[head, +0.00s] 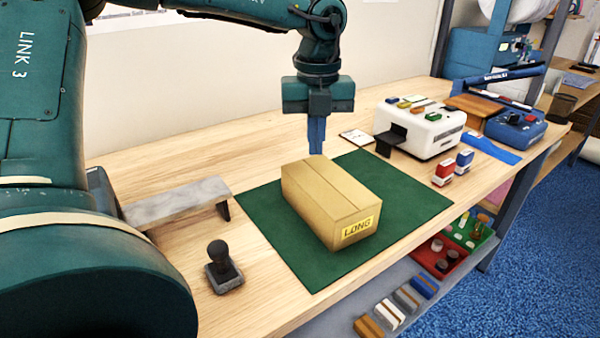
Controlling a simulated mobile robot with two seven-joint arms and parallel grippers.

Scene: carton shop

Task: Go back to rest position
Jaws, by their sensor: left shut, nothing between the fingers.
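My left gripper (316,137) points down from the arm that comes in from the upper left. Its blue fingers are together with nothing between them. Its tips show just behind the far edge of a closed cardboard box (318,190); I cannot tell whether they touch it. The box lies on a green mat (400,195) and has a yellow label (357,229) reading "LONG" on its near end. My right gripper is not in view.
A black-handled stamp (222,268) and a grey raised plate (176,204) stand left of the mat. A white machine (425,132), red and blue stamps (443,172) and a blue sealer (515,128) stand to the right. Below, a shelf holds trays (440,258).

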